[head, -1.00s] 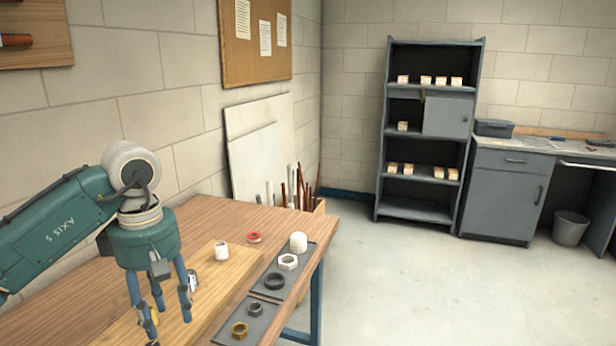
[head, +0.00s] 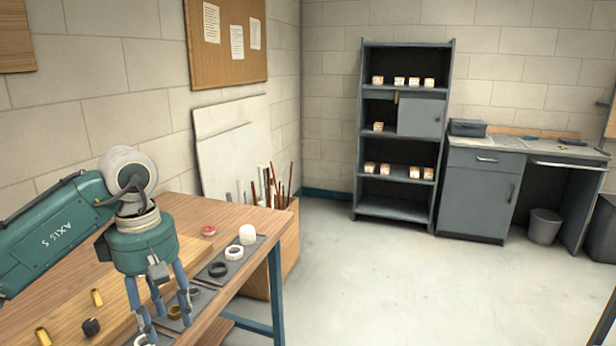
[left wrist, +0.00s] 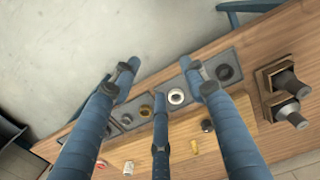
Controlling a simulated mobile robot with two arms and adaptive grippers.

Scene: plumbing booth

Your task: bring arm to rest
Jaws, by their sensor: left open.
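My left arm (head: 60,235) comes in from the left over the wooden workbench (head: 225,212). My left gripper (head: 163,310) points down with its blue fingers spread and nothing between them. In the left wrist view the open fingers (left wrist: 160,95) reach over the bench's edge area, above a grey mat (left wrist: 135,112) with ring-shaped fittings. I cannot tell the fingertips' exact height above the bench. My right gripper is not in view.
A white cap (head: 247,234), a red tape roll (head: 208,231), brass pieces (head: 97,297) and a black fitting (head: 90,327) are on the bench. A shelf unit (head: 403,205) and grey cabinet (head: 475,195) stand behind. The floor (head: 400,290) on the right is clear.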

